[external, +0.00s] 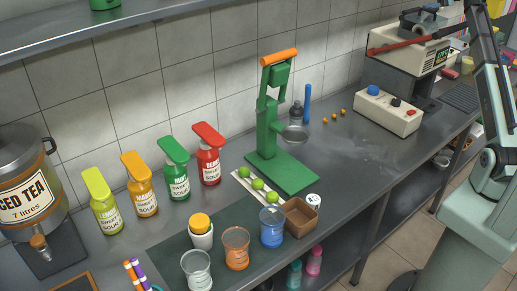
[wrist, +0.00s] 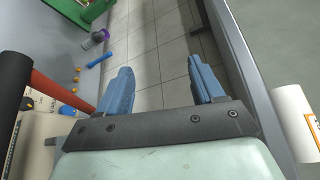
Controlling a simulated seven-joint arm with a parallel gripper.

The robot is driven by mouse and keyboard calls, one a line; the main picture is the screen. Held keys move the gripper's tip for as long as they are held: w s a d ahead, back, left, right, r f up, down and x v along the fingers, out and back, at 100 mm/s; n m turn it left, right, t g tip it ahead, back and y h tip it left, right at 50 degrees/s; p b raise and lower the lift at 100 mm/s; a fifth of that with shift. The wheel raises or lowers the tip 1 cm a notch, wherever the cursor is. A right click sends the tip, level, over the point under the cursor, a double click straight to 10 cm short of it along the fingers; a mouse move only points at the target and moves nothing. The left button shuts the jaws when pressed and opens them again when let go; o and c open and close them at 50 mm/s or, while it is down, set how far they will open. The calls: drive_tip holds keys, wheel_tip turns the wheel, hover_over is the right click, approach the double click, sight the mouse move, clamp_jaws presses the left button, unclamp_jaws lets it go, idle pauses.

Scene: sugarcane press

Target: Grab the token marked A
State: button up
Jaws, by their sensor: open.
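Several small orange pieces lie on the grey counter to the right of the green press, in the external view (external: 334,114). They also show at the left of the wrist view (wrist: 76,80). They may be the tokens, but they are too small to read a letter A on any of them. My gripper (wrist: 160,75) is open and empty, its two blue fingers wide apart with tiled floor below them. It is to the right of the orange pieces in the wrist view and not touching them.
The green press (external: 275,130) stands mid-counter, with a blue cylinder (external: 307,103) beside it. A white control box (external: 388,110) and a machine with a red bar (external: 410,45) stand to the right. Bottles and cups crowd the left. Counter around the orange pieces is mostly clear.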

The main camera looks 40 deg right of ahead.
drive_tip(key=a+g, duration=0.3)
drive_tip(key=a, duration=0.8)
drive_tip(key=w+a+f+m+g+h, duration=0.1)
drive_tip(key=w+a+f+m+h, duration=0.25)
drive_tip(key=a, duration=0.65)
drive_tip(key=w+a+f+m+g, duration=0.1)
drive_tip(key=w+a+f+m, duration=0.25)
drive_tip(key=a+f, duration=0.45)
drive_tip(key=w+a+f+m+h, duration=0.1)
drive_tip(key=w+a+f+m, duration=0.25)
drive_tip(key=a, duration=0.95)
drive_tip(key=n+g+h, duration=0.2)
drive_tip(key=n+h, duration=0.8)
drive_tip(key=n, duration=1.6)
hover_over(313, 199)
wheel_tip(313, 199, down, 26)
drive_tip(key=shift+m, duration=0.25)
drive_tip(key=shift+d+f, duration=0.1)
drive_tip(key=shift+f, duration=6.55)
